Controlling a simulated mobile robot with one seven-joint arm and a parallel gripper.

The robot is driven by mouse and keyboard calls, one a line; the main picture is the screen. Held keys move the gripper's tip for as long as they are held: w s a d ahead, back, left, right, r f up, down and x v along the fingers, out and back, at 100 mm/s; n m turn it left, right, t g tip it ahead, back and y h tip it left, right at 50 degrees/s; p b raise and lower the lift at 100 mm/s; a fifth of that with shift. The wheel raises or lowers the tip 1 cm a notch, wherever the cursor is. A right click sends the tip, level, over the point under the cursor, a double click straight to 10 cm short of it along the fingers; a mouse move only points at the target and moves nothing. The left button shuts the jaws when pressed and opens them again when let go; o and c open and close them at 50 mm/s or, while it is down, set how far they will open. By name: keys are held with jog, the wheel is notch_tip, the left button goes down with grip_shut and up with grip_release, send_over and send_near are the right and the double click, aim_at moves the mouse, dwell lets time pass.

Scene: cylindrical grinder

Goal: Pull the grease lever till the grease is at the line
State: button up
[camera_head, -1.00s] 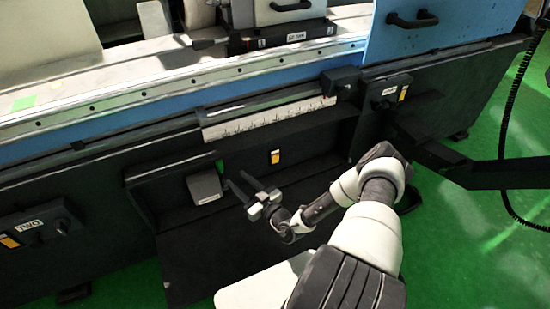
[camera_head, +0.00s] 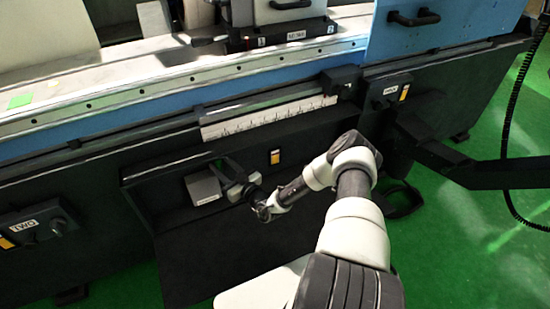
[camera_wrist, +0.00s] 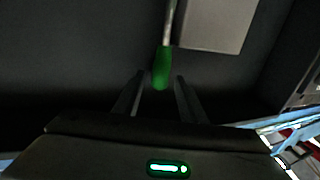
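The grease lever has a green grip (camera_wrist: 161,68) on a thin metal rod (camera_wrist: 169,22) in the wrist view. The rod runs up beside a grey box (camera_wrist: 215,22). The box also shows in the head view (camera_head: 203,187), inside the dark recess of the machine's front. My gripper (camera_wrist: 156,80) is open, with one finger on each side of the grip's lower end. I cannot tell whether either finger touches it. No grease level or line is discernible.
A white ruler scale (camera_head: 268,116) runs above the recess. A dark arm-like bar (camera_head: 435,152) sticks out at the right.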

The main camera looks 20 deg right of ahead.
grip_shut()
jog(key=shift+s+f+b, duration=0.2)
jog(key=shift+f+b, duration=0.05)
jog(key=shift+b, duration=0.15)
jog(key=shift+s+f+t+b, duration=0.15)
jog(key=shift+s+t+b, duration=0.4)
jog(key=shift+b, duration=0.5)
jog(key=shift+s+n+b, duration=0.3)
jog(key=shift+s, duration=0.05)
